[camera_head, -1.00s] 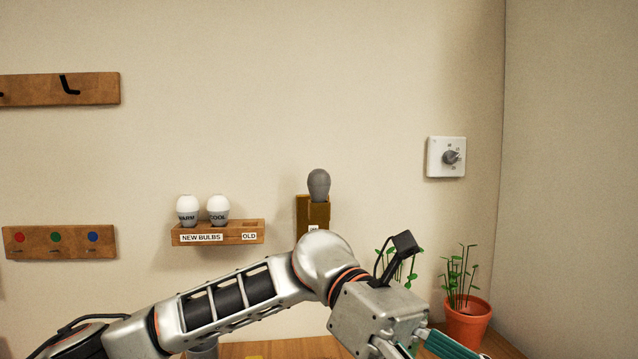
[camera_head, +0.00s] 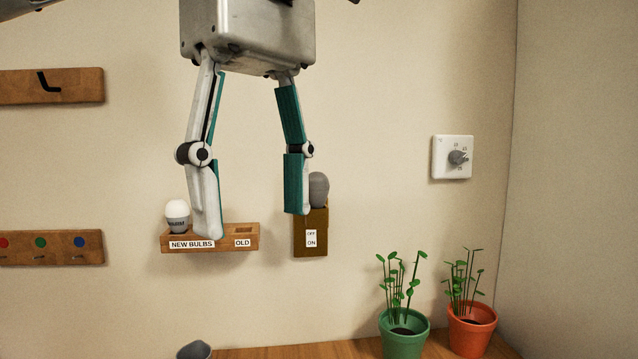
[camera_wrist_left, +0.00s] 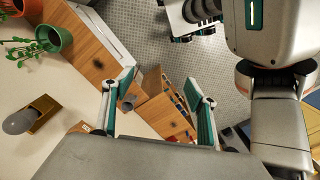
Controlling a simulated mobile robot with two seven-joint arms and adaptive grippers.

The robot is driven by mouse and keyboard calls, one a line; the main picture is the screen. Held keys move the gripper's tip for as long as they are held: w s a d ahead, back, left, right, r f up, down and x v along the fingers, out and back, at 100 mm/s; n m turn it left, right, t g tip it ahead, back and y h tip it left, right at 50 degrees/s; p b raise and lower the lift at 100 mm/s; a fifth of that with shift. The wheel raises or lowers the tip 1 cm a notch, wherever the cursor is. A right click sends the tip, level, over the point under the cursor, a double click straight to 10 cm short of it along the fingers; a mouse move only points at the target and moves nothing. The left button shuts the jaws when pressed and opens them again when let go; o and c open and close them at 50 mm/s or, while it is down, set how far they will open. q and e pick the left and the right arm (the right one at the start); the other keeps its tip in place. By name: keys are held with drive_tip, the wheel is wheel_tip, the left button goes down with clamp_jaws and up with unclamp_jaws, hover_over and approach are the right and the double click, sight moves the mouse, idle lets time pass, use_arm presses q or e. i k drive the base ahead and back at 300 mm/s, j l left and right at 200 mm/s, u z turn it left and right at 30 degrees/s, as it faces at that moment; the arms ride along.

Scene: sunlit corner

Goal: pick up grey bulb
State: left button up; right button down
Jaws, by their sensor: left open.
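The grey bulb (camera_head: 319,190) stands upright in the top of a brown wall socket (camera_head: 311,222) with an OFF/ON label. It also shows in the left wrist view (camera_wrist_left: 18,122), at the left edge, outside the fingers. My left gripper (camera_head: 252,213) hangs fingers-down in front of the wall, open and empty. In the head view its right finger overlaps the bulb's left edge; I cannot tell whether they touch. The left finger hides part of the bulb rack. The left gripper (camera_wrist_left: 158,84) also shows open in the left wrist view. My right gripper is not in view.
The bulb rack (camera_head: 210,241) holds a white bulb (camera_head: 177,213); its OLD place looks empty. A green pot (camera_head: 404,336) and an orange pot (camera_head: 472,330) with plants stand on the wooden table (camera_head: 300,351). A dial (camera_head: 452,157) is on the wall at right.

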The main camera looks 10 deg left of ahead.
sight(319, 186)
drive_tip(key=i, duration=1.3)
